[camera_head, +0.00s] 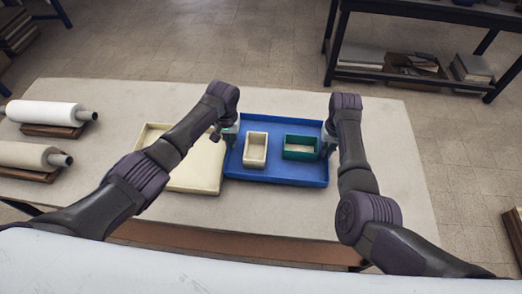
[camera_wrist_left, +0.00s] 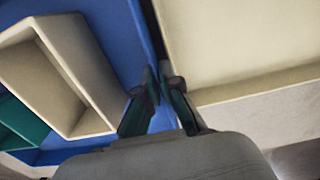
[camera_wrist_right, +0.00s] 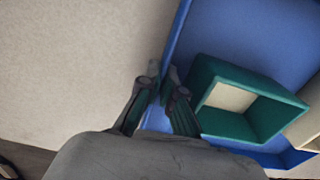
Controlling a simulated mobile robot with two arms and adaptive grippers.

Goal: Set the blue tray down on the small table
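The blue tray (camera_head: 276,170) is level over the pale worktable (camera_head: 400,160); I cannot tell whether it touches the top. It holds a cream open box (camera_head: 255,164) and a green open box (camera_head: 299,156). My left gripper (camera_head: 232,140) is shut on the tray's left rim, beside the cream box; its fingers also show in the left wrist view (camera_wrist_left: 158,78). My right gripper (camera_head: 326,145) is shut on the right rim, beside the green box; its fingers also show in the right wrist view (camera_wrist_right: 161,75). The forearms hide parts of the worktable.
A cream tray (camera_head: 200,172) lies close against the blue tray's left side. Two rollers, one white (camera_head: 40,113) and one beige (camera_head: 25,154), rest on wooden stands at the left. A dark shelved table (camera_head: 400,76) stands behind, across open floor. The worktable's right part is clear.

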